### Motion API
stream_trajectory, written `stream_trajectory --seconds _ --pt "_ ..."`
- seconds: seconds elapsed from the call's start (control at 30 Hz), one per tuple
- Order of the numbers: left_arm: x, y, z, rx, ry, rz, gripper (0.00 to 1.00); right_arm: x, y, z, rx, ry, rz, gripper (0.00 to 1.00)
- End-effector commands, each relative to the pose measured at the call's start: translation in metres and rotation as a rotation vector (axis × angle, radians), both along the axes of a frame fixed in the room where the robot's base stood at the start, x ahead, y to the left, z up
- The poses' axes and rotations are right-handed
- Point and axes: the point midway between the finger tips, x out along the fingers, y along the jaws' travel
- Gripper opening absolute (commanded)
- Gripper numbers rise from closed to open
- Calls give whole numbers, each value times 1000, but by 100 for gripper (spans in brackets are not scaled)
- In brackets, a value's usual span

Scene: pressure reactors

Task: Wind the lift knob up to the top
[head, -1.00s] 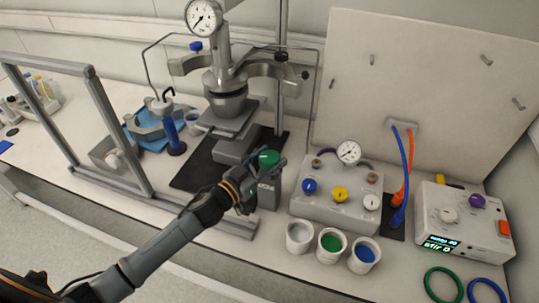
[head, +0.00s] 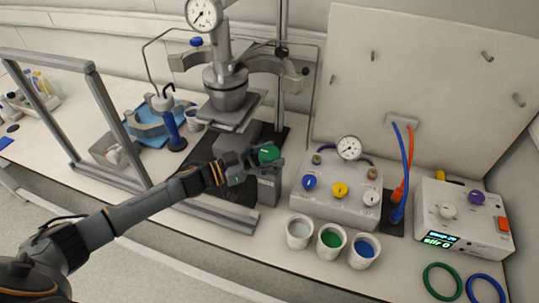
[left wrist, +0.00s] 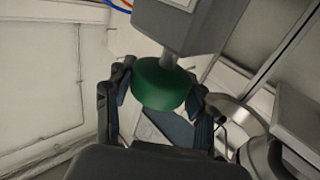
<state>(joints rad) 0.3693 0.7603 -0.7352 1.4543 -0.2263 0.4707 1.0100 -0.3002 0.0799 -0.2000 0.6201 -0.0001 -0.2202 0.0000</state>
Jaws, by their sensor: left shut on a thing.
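The lift knob is green (head: 268,154) and sits on the grey lift housing (head: 268,188) in front of the reactor stand. My left gripper (head: 262,160) has its fingers on either side of the knob and is shut on it. In the left wrist view the green knob (left wrist: 160,84) sits between the two dark fingertips, with its short shaft running into the grey housing (left wrist: 190,22). The lift platform (head: 232,112) is below the metal reactor vessel (head: 228,88). My right gripper does not show.
A control box with a gauge (head: 338,188) stands right of the knob, with several cups (head: 331,238) in front. A stirrer unit (head: 464,216) is further right. A grey frame (head: 115,120) stands at the left.

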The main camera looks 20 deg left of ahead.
Motion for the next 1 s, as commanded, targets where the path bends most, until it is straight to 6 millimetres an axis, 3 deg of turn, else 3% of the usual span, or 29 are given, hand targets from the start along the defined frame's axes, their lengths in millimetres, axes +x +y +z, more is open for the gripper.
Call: stream_trajectory --seconds 0.2,0.23,0.33,0.73,1.0 --pt "0 0 -2 2 2 0 23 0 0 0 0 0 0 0" --pt "0 0 -2 2 2 0 61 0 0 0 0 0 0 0" --pt "-1 0 -1 1 1 0 78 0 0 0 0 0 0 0" --pt "-4 4 -1 1 1 0 78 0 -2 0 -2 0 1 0" --pt "-37 40 -2 4 4 0 78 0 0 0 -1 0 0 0"
